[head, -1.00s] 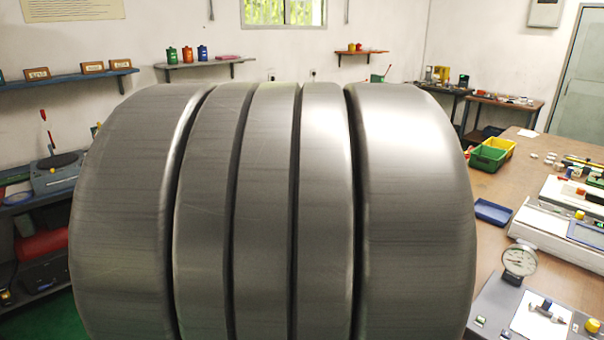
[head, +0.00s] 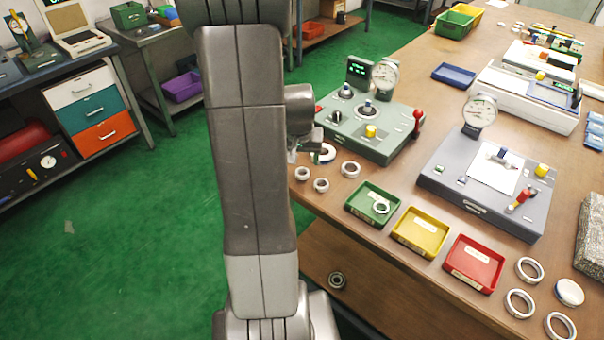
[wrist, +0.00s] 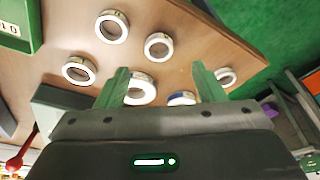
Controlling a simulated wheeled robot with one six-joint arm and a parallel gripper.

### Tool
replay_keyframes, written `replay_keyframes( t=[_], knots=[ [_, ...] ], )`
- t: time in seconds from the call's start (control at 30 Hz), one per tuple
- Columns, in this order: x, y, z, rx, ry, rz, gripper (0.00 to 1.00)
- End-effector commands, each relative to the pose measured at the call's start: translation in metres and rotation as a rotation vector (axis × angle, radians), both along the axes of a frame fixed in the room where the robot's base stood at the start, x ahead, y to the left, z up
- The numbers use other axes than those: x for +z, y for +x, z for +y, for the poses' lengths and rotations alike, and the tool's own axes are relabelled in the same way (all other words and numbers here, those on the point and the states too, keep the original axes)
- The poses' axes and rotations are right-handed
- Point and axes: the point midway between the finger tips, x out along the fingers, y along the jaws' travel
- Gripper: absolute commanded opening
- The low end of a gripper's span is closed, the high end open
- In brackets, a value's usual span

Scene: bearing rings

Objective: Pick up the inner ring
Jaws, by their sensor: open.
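Several silvery rings lie on the brown workbench; I cannot tell which one is the inner ring. In the head view, three bare rings lie near the left edge: a front ring (head: 321,185), a left ring (head: 301,174) and a right ring (head: 350,169). A ring with blue (head: 327,153) is partly hidden behind my gripper. In the wrist view, my gripper (wrist: 159,66) is open and empty, its green fingers apart. A ring (wrist: 140,90) and a blue-marked ring (wrist: 182,98) show between the fingers, partly hidden by the gripper body. Another ring (wrist: 225,77) lies beyond the right finger.
A green tray (head: 352,207) holding a ring, a yellow tray (head: 405,240) and a red tray (head: 455,278) line the bench's front. A green-grey gauge device (head: 385,140) stands close behind my gripper. More rings (head: 520,303) lie at front right. Green floor is open at left.

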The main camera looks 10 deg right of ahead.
Motion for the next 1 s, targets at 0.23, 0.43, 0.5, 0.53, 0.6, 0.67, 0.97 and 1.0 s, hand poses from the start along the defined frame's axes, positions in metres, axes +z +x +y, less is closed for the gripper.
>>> replay_keyframes(
  t=[0.23,0.43,0.5,0.53,0.6,0.67,0.97,1.0],
  knots=[
    [-0.015,0.004,-0.001,-0.001,0.001,0.001,0.63],
    [-0.035,0.008,-0.004,-0.001,0.002,0.004,0.63],
    [-0.044,0.01,-0.005,-0.002,0.002,0.004,0.63],
    [-0.047,0.011,-0.005,-0.001,0.002,0.004,0.63],
    [-0.055,0.013,-0.006,-0.001,0.001,0.003,0.63],
    [-0.059,0.014,-0.006,-0.001,0.002,0.002,0.63],
    [-0.064,0.016,-0.007,0.0,0.001,-0.001,0.63],
    [-0.064,0.016,-0.007,0.0,0.001,-0.001,0.63]
  ],
)
